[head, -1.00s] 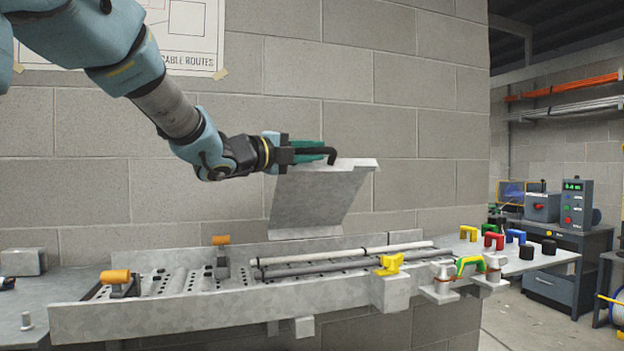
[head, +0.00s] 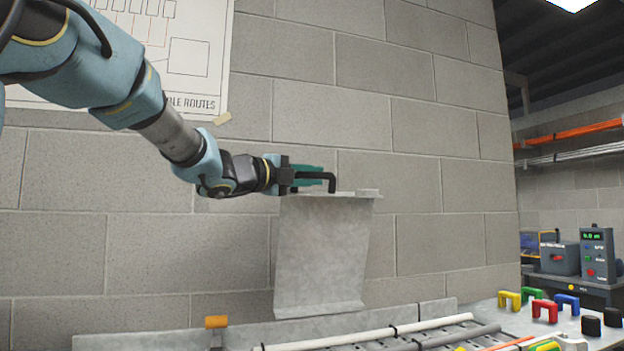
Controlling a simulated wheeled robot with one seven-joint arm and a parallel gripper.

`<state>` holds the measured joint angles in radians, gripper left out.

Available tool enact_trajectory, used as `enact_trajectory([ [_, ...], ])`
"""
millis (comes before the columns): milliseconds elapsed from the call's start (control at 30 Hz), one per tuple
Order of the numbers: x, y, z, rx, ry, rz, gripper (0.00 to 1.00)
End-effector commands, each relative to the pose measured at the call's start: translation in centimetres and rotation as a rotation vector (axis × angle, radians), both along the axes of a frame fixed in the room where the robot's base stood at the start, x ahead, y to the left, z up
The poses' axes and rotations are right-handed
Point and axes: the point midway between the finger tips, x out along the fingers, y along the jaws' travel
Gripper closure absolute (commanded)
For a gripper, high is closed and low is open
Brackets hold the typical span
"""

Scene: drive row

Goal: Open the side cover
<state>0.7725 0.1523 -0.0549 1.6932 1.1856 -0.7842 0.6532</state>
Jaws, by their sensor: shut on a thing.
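The side cover (head: 322,255) is a bent grey metal sheet with a black handle (head: 332,182) on its top edge. It stands raised, nearly upright, in front of the block wall. Its lower edge is just above the back rail of the metal tray (head: 130,341). My gripper (head: 310,177) comes in from the left and is shut on the cover's black handle. The green fingers partly hide the handle.
Two long rods, one white (head: 370,336) and one grey, lie along the tray. An orange-topped clamp (head: 216,323) stands at the tray's back left. Several coloured handles (head: 545,310) and black knobs sit on the right bench. A poster hangs on the wall.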

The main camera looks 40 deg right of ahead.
Motion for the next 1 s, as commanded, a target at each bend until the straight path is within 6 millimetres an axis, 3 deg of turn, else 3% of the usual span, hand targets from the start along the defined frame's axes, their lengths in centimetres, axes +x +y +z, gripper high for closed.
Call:
enact_trajectory([
  [267,0.0,0.0,0.0,-0.001,0.0,0.0,1.0],
  [300,0.0,0.0,0.0,-0.001,0.0,-0.001,0.77],
  [567,0.0,0.0,0.0,0.0,0.0,0.0,0.48],
  [833,0.0,0.1,-0.1,0.0,-0.001,0.0,0.48],
  [1000,0.0,1.9,-0.4,0.0,-0.003,0.002,0.48],
])
